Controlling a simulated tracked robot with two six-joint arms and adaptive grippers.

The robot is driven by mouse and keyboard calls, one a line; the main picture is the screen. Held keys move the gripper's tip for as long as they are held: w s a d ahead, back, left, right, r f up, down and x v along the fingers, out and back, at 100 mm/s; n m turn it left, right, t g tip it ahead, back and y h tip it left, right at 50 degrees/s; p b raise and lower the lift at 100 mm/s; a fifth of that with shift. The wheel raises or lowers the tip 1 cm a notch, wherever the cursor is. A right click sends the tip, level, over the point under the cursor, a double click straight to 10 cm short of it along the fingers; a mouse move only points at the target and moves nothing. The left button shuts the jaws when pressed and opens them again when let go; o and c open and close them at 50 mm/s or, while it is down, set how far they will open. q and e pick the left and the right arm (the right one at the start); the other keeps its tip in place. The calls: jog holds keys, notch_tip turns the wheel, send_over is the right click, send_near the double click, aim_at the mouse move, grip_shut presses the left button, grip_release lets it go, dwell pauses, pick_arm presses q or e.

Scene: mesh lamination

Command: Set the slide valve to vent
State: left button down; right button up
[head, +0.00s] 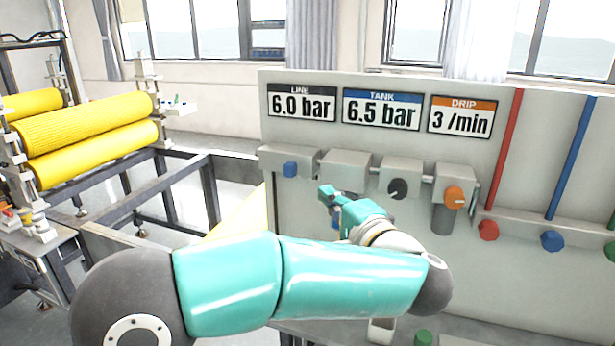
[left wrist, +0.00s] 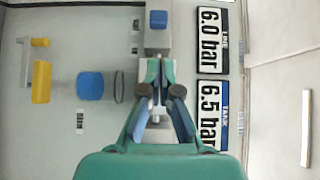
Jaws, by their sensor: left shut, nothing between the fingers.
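A grey panel (head: 300,220) carries a row of grey valve boxes. The leftmost box has a blue block (head: 290,169) on its front, possibly the slide valve; no readable label names it. The blue block also shows at the top of the left wrist view (left wrist: 158,18). My left gripper (head: 327,192) is shut and empty. It is in front of the second box (head: 343,162), right of and below the blue block and apart from it. In the wrist view its fingertips (left wrist: 160,68) point toward that block. My right gripper is not in view.
Right of the gripper are a black knob (head: 398,188) and an orange knob (head: 454,198). Signs read LINE 6.0 bar (head: 302,105), TANK 6.5 bar (head: 381,111) and DRIP 3 /min. A yellow handle (left wrist: 41,82) and blue cylinder (left wrist: 90,86) lie left in the wrist view.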

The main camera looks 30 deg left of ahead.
pick_arm(q)
jog(key=shift+a, duration=0.1)
jog(key=p, duration=0.4)
send_near(297, 168)
jog(key=x, duration=0.5)
jog(key=shift+w, duration=0.1)
jog(key=shift+w+a, duration=0.35)
jog(key=shift+a, duration=0.15)
jog(key=shift+f, duration=0.1)
